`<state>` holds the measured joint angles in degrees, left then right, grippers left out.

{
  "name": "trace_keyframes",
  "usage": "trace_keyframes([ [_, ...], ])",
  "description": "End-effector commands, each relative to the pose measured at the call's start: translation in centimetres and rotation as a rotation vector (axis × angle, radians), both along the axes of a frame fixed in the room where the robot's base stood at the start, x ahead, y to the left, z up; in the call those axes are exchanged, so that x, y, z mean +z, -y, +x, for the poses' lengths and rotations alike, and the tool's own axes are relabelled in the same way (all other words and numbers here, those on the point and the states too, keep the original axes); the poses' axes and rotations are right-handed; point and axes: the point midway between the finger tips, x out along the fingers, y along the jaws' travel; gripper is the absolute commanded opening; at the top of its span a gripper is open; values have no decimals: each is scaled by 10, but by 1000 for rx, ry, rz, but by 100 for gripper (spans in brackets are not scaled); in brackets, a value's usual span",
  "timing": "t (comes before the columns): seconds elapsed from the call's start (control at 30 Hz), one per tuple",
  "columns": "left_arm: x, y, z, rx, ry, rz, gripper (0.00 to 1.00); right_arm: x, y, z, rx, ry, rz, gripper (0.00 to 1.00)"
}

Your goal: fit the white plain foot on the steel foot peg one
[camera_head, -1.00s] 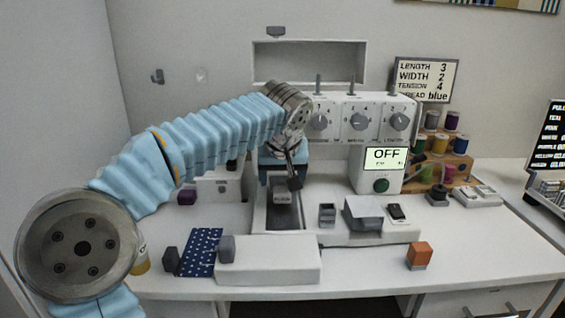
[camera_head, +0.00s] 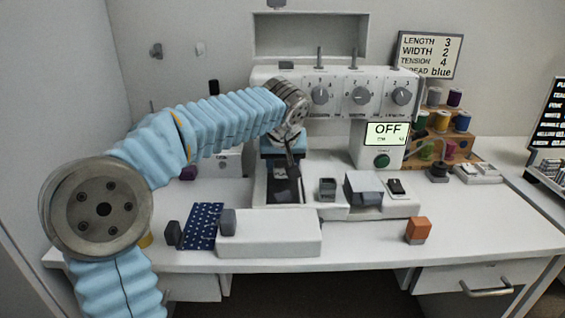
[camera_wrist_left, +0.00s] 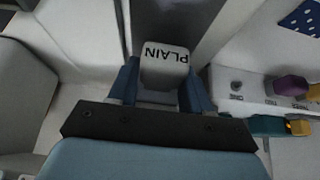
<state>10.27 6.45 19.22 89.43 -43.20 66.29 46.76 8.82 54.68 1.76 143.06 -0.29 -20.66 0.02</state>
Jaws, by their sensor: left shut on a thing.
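My left gripper (camera_head: 290,165) hangs in front of the sewing machine, over the dark slot in its bed; its arm hides part of the machine. In the left wrist view my left gripper (camera_wrist_left: 160,80) is shut on the white plain foot (camera_wrist_left: 163,64), a pale block marked PLAIN, between its blue fingers. At the right of that view, a white rack carries a small bare steel foot peg (camera_wrist_left: 237,86) by a label that looks like ONE. The foot is clear of this peg. The right gripper is not in view.
A purple block (camera_wrist_left: 290,87) stands on the rack, with teal and yellow pieces near it. The sewing machine (camera_head: 335,96) fills the middle. A white box (camera_head: 270,235), a dotted blue cloth (camera_head: 203,228) and an orange block (camera_head: 417,230) are at the front.

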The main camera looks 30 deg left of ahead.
Motion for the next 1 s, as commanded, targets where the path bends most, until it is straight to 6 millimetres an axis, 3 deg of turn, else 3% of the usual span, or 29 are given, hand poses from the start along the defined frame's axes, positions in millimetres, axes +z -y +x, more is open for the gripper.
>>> trace_keyframes([
  [0.03,0,0,0,0,0,0,21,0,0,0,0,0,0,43],
  [0.07,0,0,0,0,0,0,47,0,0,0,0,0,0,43],
  [0.3,0,0,0,0,0,0,12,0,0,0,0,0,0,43],
  [1.0,-1,14,-21,-1,1,0,12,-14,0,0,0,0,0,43],
])
